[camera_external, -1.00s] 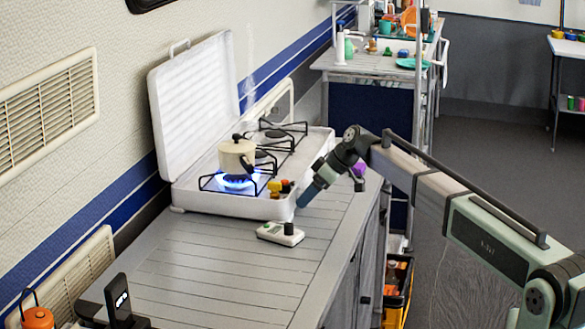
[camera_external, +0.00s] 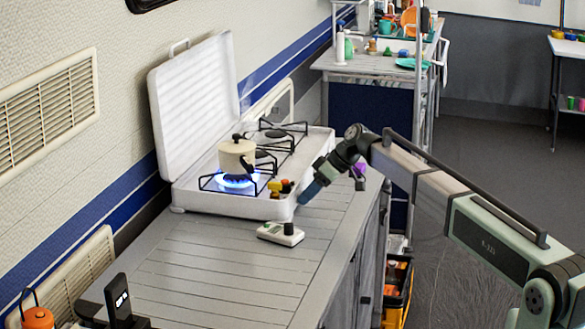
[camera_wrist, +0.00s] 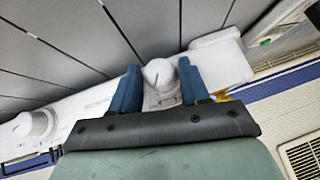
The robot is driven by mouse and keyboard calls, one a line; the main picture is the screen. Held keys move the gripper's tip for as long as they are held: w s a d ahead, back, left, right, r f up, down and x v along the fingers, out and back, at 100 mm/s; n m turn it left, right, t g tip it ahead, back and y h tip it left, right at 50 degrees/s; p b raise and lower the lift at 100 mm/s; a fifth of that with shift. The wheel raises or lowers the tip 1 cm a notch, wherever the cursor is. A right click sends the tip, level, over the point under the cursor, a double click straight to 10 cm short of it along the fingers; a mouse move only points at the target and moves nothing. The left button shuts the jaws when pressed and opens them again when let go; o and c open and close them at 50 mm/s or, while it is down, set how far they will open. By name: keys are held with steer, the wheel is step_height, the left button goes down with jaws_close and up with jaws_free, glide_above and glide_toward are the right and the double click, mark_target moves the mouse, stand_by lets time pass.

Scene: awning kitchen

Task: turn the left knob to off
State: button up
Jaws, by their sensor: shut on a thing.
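A white stove (camera_external: 245,210) stands on the counter with its lid open. In the wrist view a round white knob (camera_wrist: 160,74) sits between the two blue fingers of my gripper (camera_wrist: 160,86), which is shut on it. A second white knob (camera_wrist: 28,124) shows at the left of the wrist view, apart from my gripper. In the external view my gripper (camera_external: 304,198) is at the stove's front face, and the knobs are hidden or too small to tell. A blue flame (camera_external: 235,181) burns under a cream pot (camera_external: 236,156).
Small yellow and red items (camera_external: 280,188) stand at the stove's near edge beside my gripper. A white device with a black knob (camera_external: 280,234) lies on the counter (camera_external: 225,275) in front of the stove. Most of the counter nearer the camera is clear.

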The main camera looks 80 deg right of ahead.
steer(key=m+y, duration=0.1)
steer(key=y, duration=0.3)
steer(key=shift+d+f+m, duration=0.15)
steer(key=shift+d+m, duration=0.2)
steer(key=shift+m, duration=0.05)
steer(key=shift+a+y, duration=0.1)
steer(key=shift+y, duration=0.4)
steer(key=o, duration=1.4)
steer(key=shift+d+f, duration=0.1)
steer(key=shift+d, duration=0.1)
steer(key=shift+s+d, duration=0.1)
steer(key=shift+s+d+r, duration=0.35)
steer(key=shift+s+r, duration=0.1)
steer(key=shift+r, duration=0.3)
steer(key=shift+t, duration=0.3)
steer(key=shift+s+d+r, duration=0.2)
steer(key=shift+s+r, duration=0.15)
steer(key=shift+r, duration=0.25)
steer(key=shift+s+d+r, duration=0.25)
steer(key=shift+s+r, duration=0.1)
steer(key=shift+r, duration=0.3)
steer(key=shift+s+d+r, duration=0.2)
steer(key=shift+s+r, duration=0.15)
steer(key=shift+r, duration=0.25)
